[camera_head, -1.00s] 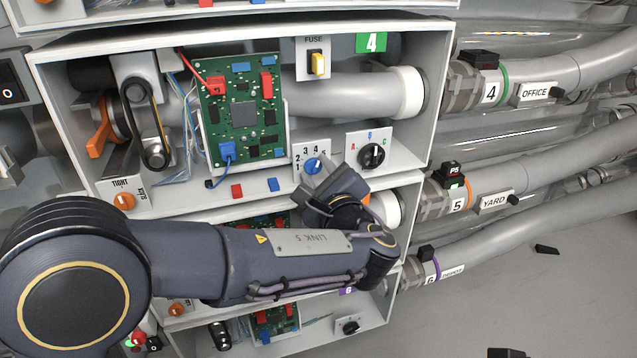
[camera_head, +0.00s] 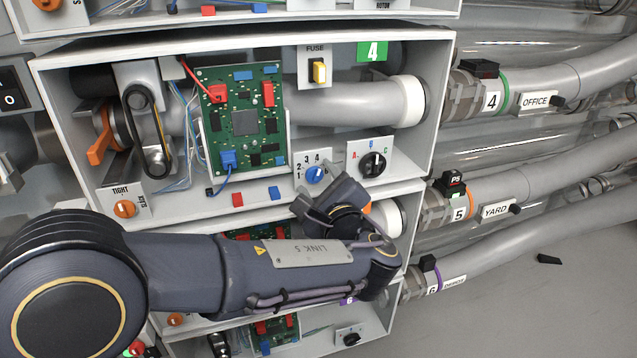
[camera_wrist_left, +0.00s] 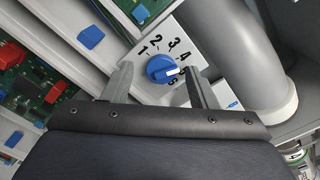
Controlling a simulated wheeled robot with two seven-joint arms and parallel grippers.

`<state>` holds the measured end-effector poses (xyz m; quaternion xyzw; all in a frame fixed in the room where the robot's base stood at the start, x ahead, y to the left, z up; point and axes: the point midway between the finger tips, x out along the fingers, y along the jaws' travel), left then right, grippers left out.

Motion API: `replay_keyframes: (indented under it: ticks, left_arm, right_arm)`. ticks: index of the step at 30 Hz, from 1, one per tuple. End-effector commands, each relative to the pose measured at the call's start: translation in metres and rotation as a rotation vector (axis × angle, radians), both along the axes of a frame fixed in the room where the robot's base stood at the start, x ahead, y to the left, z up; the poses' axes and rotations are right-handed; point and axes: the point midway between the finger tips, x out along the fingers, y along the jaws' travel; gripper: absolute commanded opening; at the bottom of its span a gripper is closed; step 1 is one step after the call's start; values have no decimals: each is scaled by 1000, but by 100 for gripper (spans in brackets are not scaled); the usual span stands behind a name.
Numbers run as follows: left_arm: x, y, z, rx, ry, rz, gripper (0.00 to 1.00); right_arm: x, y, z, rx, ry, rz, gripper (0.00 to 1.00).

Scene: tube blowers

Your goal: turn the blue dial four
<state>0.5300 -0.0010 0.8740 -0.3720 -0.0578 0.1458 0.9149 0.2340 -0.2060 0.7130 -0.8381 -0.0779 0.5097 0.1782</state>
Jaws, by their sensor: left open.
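The blue dial (camera_head: 315,174) sits on a small white numbered plate in the box with the green 4 label (camera_head: 372,51). In the left wrist view the blue dial (camera_wrist_left: 161,69) has a white pointer aimed right, near the lower numbers past 4; the exact number is hard to tell. My left gripper (camera_head: 318,197) is just below the dial in the head view. In the left wrist view the fingers of my left gripper (camera_wrist_left: 160,72) are open, one on each side of the dial, with gaps showing; contact is not visible. My right gripper is not in view.
A black A-B-C knob (camera_head: 373,164) is right of the dial. A green circuit board (camera_head: 244,118) and a fuse switch (camera_head: 319,72) are in the same box. A grey pipe (camera_head: 345,102) runs behind. The box's lower wall lies close to my gripper.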

Motion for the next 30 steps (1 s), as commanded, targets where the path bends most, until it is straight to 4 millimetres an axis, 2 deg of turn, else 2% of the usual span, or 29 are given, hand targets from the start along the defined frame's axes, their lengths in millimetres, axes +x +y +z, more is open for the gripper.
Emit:
replay_keyframes:
  ticks: [5, 12, 16, 20, 28, 30]
  left_arm:
    - [-14, -6, 2, 0, -1, -4, 53]
    - [-54, -18, 2, 1, 0, -4, 53]
    - [-68, -22, 1, 0, 1, -2, 53]
    - [-74, -24, 0, 0, 0, 0, 53]
    - [-74, -23, 0, 0, 1, 1, 53]
    - [-73, -17, -1, -11, 12, 14, 53]
  right_arm:
    - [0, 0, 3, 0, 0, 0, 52]
    - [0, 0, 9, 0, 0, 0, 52]
    - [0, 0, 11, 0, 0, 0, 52]
    - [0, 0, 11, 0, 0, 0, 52]
    - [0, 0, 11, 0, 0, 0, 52]
    - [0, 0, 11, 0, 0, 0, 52]
